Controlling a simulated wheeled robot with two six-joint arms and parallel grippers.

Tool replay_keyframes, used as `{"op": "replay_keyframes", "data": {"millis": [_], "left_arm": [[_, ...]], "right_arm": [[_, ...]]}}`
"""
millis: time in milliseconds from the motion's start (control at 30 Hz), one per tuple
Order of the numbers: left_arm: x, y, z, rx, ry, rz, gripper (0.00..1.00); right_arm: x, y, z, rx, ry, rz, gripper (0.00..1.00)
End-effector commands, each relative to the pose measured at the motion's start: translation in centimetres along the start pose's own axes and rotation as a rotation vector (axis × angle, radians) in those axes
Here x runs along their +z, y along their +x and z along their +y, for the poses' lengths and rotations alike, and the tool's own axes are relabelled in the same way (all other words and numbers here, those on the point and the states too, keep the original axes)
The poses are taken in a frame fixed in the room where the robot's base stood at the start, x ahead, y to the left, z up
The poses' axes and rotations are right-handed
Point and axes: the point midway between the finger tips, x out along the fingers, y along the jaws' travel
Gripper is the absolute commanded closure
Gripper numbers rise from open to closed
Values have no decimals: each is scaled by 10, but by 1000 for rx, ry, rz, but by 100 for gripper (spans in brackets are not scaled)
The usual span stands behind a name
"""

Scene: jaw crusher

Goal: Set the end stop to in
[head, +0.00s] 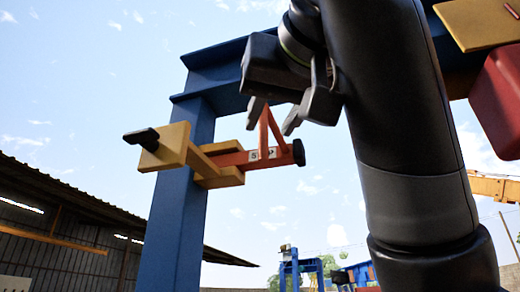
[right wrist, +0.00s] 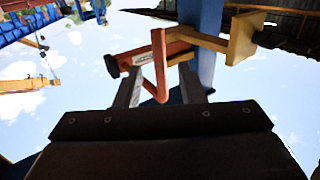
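The end stop (head: 240,158) is an orange-red bar running through a yellow bracket (head: 218,172) on a blue post. It has a black round tip (head: 298,152) at its right end, a small white marked plate and an upright red triangular handle (head: 264,128). My right gripper (head: 275,117) is open at the top of this handle. In the right wrist view its two fingers (right wrist: 160,88) stand apart, with the red handle (right wrist: 159,60) between them and gaps on both sides. I cannot tell whether either finger touches it. My left gripper is not in view.
The blue post (head: 175,210) and blue beam stand behind the bracket. A black knob (head: 142,137) sticks out left of the yellow block. A red block (head: 500,100) and yellow plate (head: 482,22) are at upper right. Open sky lies below the bar.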

Motion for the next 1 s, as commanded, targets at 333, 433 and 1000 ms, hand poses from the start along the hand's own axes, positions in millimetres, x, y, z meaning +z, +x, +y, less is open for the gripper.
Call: {"op": "replay_keyframes", "data": {"millis": [333, 433, 1000], "left_arm": [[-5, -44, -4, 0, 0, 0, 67], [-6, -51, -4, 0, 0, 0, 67], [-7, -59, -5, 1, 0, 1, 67]], "right_arm": [[-4, 34, 0, -1, 0, -2, 64], [-3, 43, 0, -1, 1, -4, 64], [1, 67, 0, 0, 1, 0, 67]]}}
